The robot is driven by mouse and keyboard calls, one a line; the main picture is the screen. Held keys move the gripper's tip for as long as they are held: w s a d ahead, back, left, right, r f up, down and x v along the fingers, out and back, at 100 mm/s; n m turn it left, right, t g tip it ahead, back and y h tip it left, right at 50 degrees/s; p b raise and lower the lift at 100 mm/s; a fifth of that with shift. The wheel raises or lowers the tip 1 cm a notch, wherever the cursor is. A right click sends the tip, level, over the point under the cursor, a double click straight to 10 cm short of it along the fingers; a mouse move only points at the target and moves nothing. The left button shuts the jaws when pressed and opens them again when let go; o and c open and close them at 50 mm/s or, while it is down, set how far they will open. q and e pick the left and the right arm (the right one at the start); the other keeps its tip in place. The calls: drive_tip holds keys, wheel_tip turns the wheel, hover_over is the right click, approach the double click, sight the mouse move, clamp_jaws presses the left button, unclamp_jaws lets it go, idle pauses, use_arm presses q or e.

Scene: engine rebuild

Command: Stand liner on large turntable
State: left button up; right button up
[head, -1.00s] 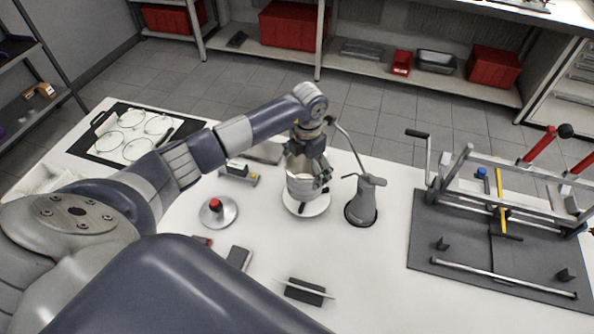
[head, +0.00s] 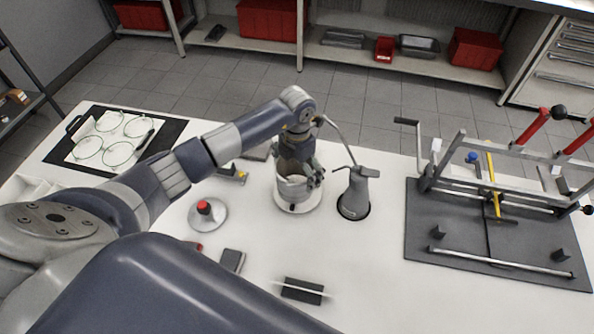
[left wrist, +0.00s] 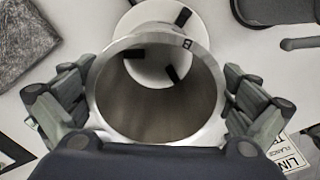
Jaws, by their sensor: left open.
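The liner (head: 293,188) is a grey metal cylinder, upright on or just above the white round large turntable (head: 298,208); a gap underneath cannot be made out. In the left wrist view I look into the liner's open bore (left wrist: 150,105). The turntable (left wrist: 140,14), with black pads, shows past its rim and through the bore. My left gripper (head: 303,178) is over the liner from above. In the left wrist view its fingers (left wrist: 155,105) are spread on both sides of the liner, close to its wall; contact is unclear. My right gripper is not in view.
A grey oil can (head: 356,194) stands close to the turntable's right. A round base with a red knob (head: 204,208) is at its left. A dark fixture board with a metal frame (head: 470,240) fills the right side.

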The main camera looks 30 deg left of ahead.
use_arm(q)
wheel_tip(320, 180, up, 12)
drive_tip(key=b, duration=0.4)
drive_tip(key=shift+s+d+f, duration=0.1)
idle(0.4)
